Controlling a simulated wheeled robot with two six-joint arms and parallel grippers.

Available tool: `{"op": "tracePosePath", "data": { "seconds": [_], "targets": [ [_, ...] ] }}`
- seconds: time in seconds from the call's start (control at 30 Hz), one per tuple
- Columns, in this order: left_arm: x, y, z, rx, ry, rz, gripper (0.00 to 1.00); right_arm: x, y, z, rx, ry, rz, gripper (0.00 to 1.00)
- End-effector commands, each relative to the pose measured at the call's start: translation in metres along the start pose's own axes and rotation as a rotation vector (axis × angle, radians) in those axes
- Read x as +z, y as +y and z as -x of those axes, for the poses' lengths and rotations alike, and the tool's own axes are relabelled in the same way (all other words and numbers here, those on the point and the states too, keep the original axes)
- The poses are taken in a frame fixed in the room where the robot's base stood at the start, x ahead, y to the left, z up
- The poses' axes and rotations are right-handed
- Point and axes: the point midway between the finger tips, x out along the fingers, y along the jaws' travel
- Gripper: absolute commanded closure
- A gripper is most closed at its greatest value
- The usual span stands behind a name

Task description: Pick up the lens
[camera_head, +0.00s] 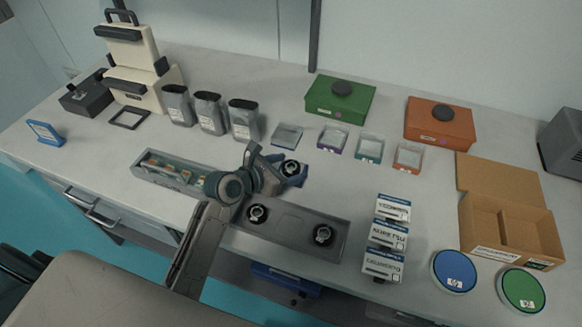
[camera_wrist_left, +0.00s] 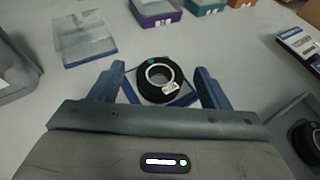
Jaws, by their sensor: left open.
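A black round lens (camera_head: 291,168) with a silver ring and a small white label sits on a blue pad on the table; the lens also shows in the left wrist view (camera_wrist_left: 152,90). My left gripper (camera_head: 282,165) is open, with its blue fingers to either side of this lens; the fingers show in the left wrist view (camera_wrist_left: 160,76). Gaps show between the fingers and the lens. Two similar black lenses, one left (camera_head: 256,213) and one right (camera_head: 322,235), sit in a long grey tray (camera_head: 290,217). My right gripper is not in view.
A grey tray of small parts (camera_head: 150,176) lies left of my arm. Small clear-lidded boxes (camera_head: 331,140) stand behind the lens. White labelled boxes (camera_head: 388,236) stand right of the grey tray, near an open cardboard box (camera_head: 487,220). Grey pouches (camera_head: 209,112) stand at the back left.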

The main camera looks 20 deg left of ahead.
Motion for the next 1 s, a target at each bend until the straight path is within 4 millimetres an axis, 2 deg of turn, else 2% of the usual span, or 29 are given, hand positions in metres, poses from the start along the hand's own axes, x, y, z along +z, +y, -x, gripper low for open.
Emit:
{"op": "tracePosePath", "data": {
  "seconds": [0.03, 0.27, 0.6, 0.77, 0.93, 1.0],
  "targets": [
    [0.000, 0.000, 0.000, 0.000, 0.000, 0.000, 0.32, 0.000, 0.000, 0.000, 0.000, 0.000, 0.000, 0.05],
    [0.000, 0.000, 0.000, 0.000, 0.000, 0.000, 0.77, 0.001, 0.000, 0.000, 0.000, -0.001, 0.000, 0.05],
    [0.002, 0.000, 0.001, 0.000, 0.000, 0.000, 0.79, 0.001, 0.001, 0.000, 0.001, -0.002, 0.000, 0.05],
    [0.013, 0.000, 0.005, 0.000, -0.004, -0.002, 0.79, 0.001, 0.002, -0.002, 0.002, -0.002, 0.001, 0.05],
    [0.033, 0.001, 0.013, 0.000, -0.004, -0.003, 0.79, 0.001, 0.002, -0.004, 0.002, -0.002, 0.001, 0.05],
    [0.028, -0.007, 0.023, -0.002, 0.001, 0.000, 0.79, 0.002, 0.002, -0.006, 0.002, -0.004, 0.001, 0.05]
  ]
}}
